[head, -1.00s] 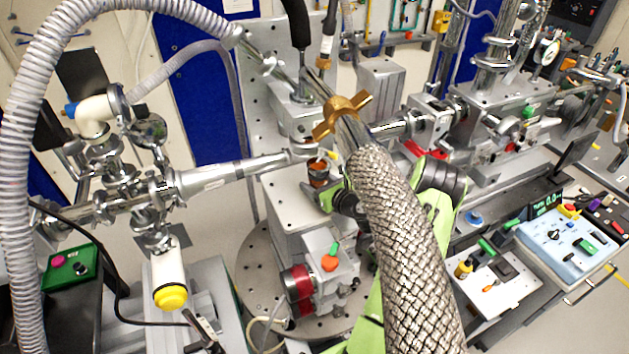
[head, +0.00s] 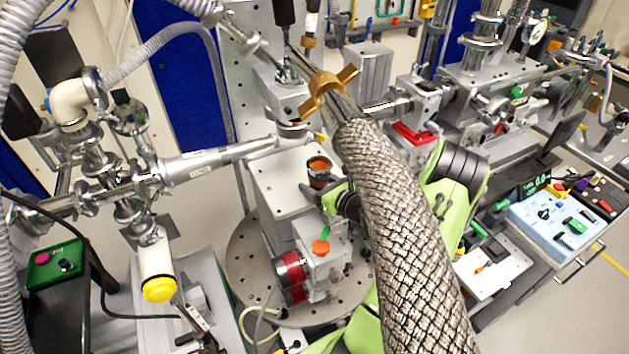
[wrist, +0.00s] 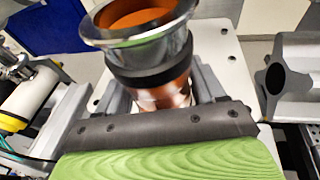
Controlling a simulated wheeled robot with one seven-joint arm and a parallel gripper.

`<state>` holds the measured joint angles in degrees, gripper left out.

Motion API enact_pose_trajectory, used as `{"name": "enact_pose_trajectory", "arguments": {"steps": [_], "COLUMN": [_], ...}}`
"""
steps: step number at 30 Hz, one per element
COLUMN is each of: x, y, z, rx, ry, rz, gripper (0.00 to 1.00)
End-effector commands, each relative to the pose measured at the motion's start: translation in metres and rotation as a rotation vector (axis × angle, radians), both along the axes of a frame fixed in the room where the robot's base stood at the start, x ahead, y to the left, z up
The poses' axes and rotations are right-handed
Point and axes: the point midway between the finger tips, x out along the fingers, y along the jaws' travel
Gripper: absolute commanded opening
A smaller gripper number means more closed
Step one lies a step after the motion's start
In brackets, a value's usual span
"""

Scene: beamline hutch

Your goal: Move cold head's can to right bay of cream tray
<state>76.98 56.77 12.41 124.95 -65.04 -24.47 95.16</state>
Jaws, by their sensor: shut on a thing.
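The cold head's can, a copper-coloured cup with a dark band and a wide silver rim (wrist: 150,60), fills the middle of the wrist view. My gripper (wrist: 155,88) is shut on it, one grey finger on each side. In the head view the can (head: 319,172) shows over the pale top of a metal block, with my dark fingers (head: 322,188) beside it. I cannot tell whether it touches that top. A pale, cream-white tray (head: 490,284) lies at lower right with a dark square and small coloured items. Its bays are hard to make out.
A thick braided hose (head: 400,215) with a brass wing clamp (head: 328,92) crosses the head view and hides part of my arm. A blue panel (head: 560,222) adjoins the tray. A steel pipe (head: 215,160) runs left of the can.

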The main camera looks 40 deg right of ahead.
Motion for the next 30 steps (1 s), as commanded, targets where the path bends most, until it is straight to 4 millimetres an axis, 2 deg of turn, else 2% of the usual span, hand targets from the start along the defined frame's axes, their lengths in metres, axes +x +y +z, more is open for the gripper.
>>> {"name": "enact_pose_trajectory", "arguments": {"steps": [18,30], "x": [-0.042,-0.051], "y": [0.011,0.015], "z": [-0.002,0.000], "rx": [0.001,0.000], "ry": [0.002,-0.001], "rz": [-0.002,-0.001], "gripper": [0.29,0.29]}}
